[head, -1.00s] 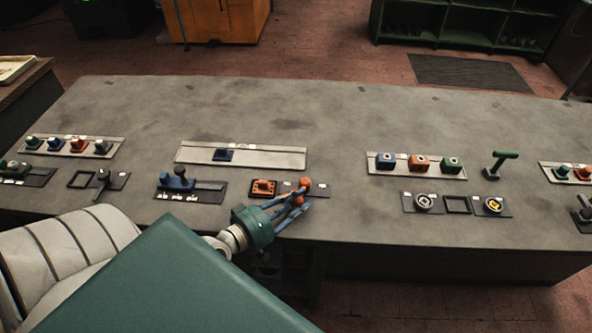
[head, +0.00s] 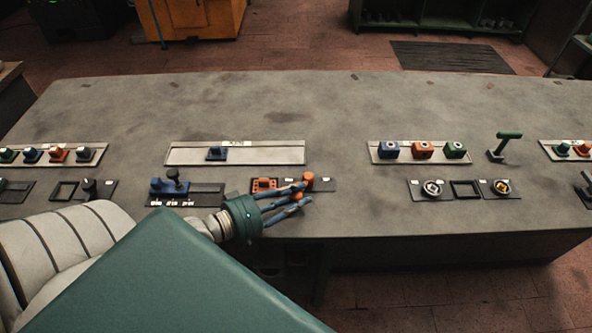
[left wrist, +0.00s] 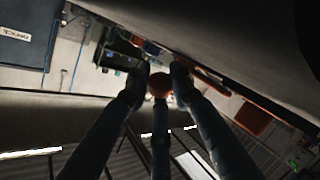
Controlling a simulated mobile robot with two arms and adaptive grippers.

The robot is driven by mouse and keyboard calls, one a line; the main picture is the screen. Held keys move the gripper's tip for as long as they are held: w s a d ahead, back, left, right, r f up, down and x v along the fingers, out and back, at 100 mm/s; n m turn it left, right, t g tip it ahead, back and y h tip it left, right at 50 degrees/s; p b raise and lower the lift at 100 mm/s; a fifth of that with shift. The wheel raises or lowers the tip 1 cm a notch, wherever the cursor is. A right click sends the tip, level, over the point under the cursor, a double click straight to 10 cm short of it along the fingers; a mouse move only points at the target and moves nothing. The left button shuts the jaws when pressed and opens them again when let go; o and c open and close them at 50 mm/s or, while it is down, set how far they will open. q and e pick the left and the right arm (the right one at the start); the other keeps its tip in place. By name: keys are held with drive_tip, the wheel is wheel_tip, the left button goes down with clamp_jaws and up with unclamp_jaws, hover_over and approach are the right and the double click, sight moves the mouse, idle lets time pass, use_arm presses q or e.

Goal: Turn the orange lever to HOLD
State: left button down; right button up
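The orange lever sits at a dark plate in the front row of the bench, near the middle of the head view. Its round orange knob (head: 308,178) shows just behind my left fingertips; the fingers partly hide the lever. An orange slotted block (head: 264,184) is on the plate's left part. My left gripper (head: 305,192) has its fingers spread, pointing right, at the knob. In the left wrist view the orange knob (left wrist: 159,85) lies between the fingertips (left wrist: 160,82); contact is unclear. Label words are too small to read. My right gripper is not in view.
A blue lever (head: 170,185) stands close to the left of my gripper. Blue, orange and green blocks (head: 422,150) and a green handle (head: 507,142) stand to the right. The bench (head: 330,105) is clear further back.

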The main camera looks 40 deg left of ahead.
use_arm(q)
drive_tip(key=c, duration=1.8)
unclamp_jaws()
drive_tip(key=shift+o, duration=0.2)
drive_tip(key=v, duration=1)
drive_tip(key=shift+s+d, duration=0.1)
drive_tip(key=shift+s+r, duration=0.15)
drive_tip(key=shift+s, duration=0.15)
drive_tip(key=shift+s+a+r, duration=0.1)
drive_tip(key=shift+s+a, duration=0.35)
drive_tip(key=shift+s, duration=0.1)
